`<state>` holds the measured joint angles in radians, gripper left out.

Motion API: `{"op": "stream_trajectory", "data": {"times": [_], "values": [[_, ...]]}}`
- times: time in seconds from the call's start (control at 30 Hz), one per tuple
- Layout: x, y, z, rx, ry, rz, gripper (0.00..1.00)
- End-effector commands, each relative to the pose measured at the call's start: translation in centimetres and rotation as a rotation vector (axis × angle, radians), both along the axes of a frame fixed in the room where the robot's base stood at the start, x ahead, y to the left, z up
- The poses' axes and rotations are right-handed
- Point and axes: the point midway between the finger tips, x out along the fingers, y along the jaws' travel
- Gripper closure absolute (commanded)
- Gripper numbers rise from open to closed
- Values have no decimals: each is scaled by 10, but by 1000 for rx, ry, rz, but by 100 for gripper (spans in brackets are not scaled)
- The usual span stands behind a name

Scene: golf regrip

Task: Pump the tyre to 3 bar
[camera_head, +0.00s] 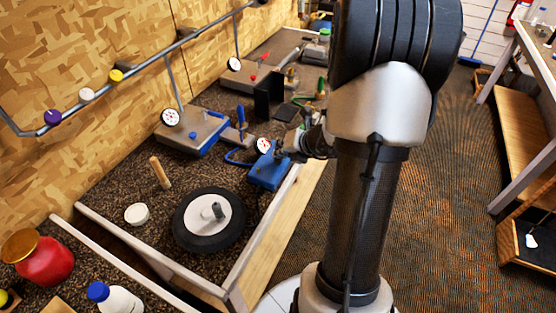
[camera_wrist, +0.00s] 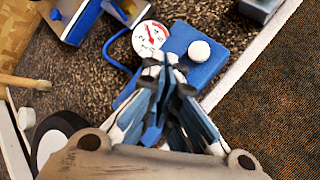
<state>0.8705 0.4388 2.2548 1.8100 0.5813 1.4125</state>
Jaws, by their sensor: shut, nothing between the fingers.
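The tyre (camera_head: 185,234) is a black ring around a white hub, lying flat on the speckled bench top. Part of it shows at the left of the wrist view (camera_wrist: 50,123). A blue box (camera_head: 266,178) with a blue hose (camera_head: 236,160) sits near the bench's right edge. In the wrist view the box (camera_wrist: 225,68) bears a round white knob (camera_wrist: 199,51). Beside it is a white gauge (camera_wrist: 150,38) with red marks; I cannot read its value. My gripper (camera_wrist: 166,68) is shut and empty, over the box and hiding part of it. It also shows in the head view (camera_head: 284,148).
A grey and blue unit (camera_head: 190,132) with another gauge (camera_head: 171,117) stands behind. A wooden peg (camera_head: 160,172) and a white round thing (camera_head: 137,213) are left of the tyre. A pale wooden rim (camera_head: 262,240) bounds the bench; carpeted floor to the right is open.

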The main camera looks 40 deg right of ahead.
Motion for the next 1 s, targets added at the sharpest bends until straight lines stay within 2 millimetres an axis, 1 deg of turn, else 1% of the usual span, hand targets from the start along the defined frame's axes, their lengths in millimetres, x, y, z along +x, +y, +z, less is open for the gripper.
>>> {"op": "stream_trajectory", "data": {"times": [0.3, 1.0], "values": [[0, 0, 0, 0, 0, 0, 100], [0, 0, -9, 0, 0, 0, 100]]}}
